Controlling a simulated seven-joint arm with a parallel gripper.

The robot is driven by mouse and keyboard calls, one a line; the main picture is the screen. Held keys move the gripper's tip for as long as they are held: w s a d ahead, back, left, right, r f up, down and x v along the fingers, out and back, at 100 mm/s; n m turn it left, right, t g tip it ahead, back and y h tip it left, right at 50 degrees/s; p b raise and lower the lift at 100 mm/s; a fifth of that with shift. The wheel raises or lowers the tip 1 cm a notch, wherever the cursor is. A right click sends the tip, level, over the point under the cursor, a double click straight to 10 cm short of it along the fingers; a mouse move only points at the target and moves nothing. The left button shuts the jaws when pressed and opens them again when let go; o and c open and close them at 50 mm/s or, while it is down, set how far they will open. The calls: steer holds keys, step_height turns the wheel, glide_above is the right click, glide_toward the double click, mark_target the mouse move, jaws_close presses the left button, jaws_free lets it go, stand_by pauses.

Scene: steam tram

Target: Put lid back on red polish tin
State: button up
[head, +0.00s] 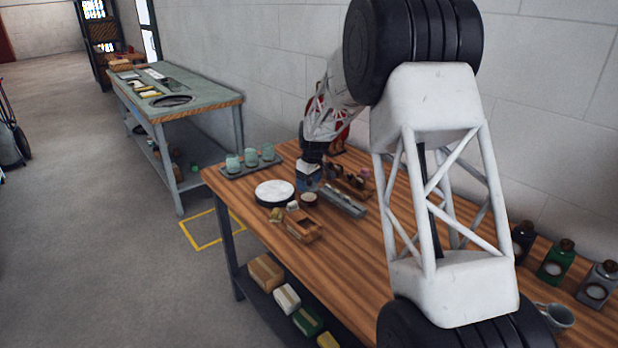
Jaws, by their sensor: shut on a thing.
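My gripper (309,182) points down over the wooden workbench (350,248), left of the middle of the picture. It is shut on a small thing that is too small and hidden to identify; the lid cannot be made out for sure. A small round dark-brown tin or pot (309,199) stands on the bench just below the gripper, close to it; whether they touch is unclear. Something red (341,144) shows partly behind my arm near the wall; I cannot tell whether it is a tin. No red polish tin is clearly visible.
A round white-topped disc (275,193) and a small wooden box (303,229) lie nearby. A grey rail (342,201) and a rack of small items (348,185) are to the right. A tray (235,171) holds pale-green jars. Bottles (557,262) and a cup (556,317) stand far right.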

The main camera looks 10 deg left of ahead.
steer(key=shift+f, duration=1.65)
steer(key=shift+f, duration=0.2)
stand_by(1.8)
steer(key=o, duration=0.9)
steer(key=shift+r, duration=0.2)
steer(key=shift+r, duration=3.25)
jaws_close()
